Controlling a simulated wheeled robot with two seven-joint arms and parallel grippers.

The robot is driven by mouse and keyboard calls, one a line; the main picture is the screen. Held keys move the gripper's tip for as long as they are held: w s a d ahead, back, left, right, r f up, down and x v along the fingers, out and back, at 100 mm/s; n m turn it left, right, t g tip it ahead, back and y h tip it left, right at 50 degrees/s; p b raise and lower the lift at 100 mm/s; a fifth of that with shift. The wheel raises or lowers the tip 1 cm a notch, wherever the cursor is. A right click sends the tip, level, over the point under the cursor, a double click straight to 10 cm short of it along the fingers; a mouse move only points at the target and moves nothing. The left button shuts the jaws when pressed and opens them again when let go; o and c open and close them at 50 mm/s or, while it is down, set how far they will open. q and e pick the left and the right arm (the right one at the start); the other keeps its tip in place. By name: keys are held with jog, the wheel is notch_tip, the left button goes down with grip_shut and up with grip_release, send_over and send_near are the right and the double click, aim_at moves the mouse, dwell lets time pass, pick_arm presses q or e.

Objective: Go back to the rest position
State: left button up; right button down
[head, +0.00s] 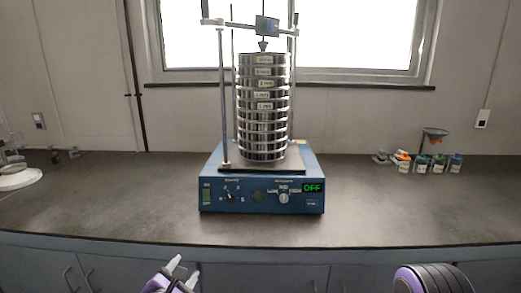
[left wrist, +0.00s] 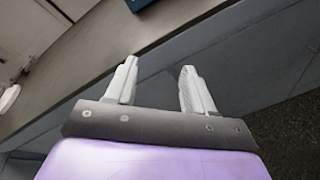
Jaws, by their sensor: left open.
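My left gripper (head: 184,272) is low in the head view, in front of the counter's front edge. Its two pale fingers stand apart with nothing between them; they also show in the left wrist view (left wrist: 158,88). On the right, only a dark rounded, ribbed part with some purple, mine, shows at the bottom edge; my right gripper's fingers are not seen. The sieve shaker (head: 262,190) stands on the counter, a blue base with a tall stack of metal sieves (head: 264,108) under a clamp bar. Its green display reads OFF.
The dark counter (head: 120,205) is mostly clear around the shaker. Several small coloured bottles (head: 422,163) stand at the right, near a funnel on a stand (head: 434,134). A white round item (head: 16,178) is at the far left. Cabinets with handles lie below the counter.

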pick_arm(q)
jog(key=s+f+m+g, duration=0.3)
jog(key=s+f+m, duration=0.35)
jog(key=f, duration=0.35)
jog(key=s+f+m+g, duration=0.45)
jog(key=s+f, duration=0.25)
jog(key=f, duration=0.2)
jog(key=s+a+f+m+g+y, duration=0.1)
jog(key=s+a+f+m, duration=0.1)
jog(key=s, duration=0.4)
jog(key=s+a+f+m+g+y+p, duration=0.1)
jog(key=s+a+f+m+y, duration=0.1)
jog(key=s+a+f+m, duration=0.1)
jog(key=s+a+f+m+g+y+p, duration=0.1)
jog(key=s+a+f+m+g, duration=0.1)
jog(key=s+a, duration=0.4)
jog(key=s+f+m, duration=0.1)
jog(key=s+m, duration=0.1)
jog(key=s, duration=0.2)
jog(key=shift+f, duration=0.2)
jog(key=shift+c, duration=1)
jog(key=shift+m, duration=0.3)
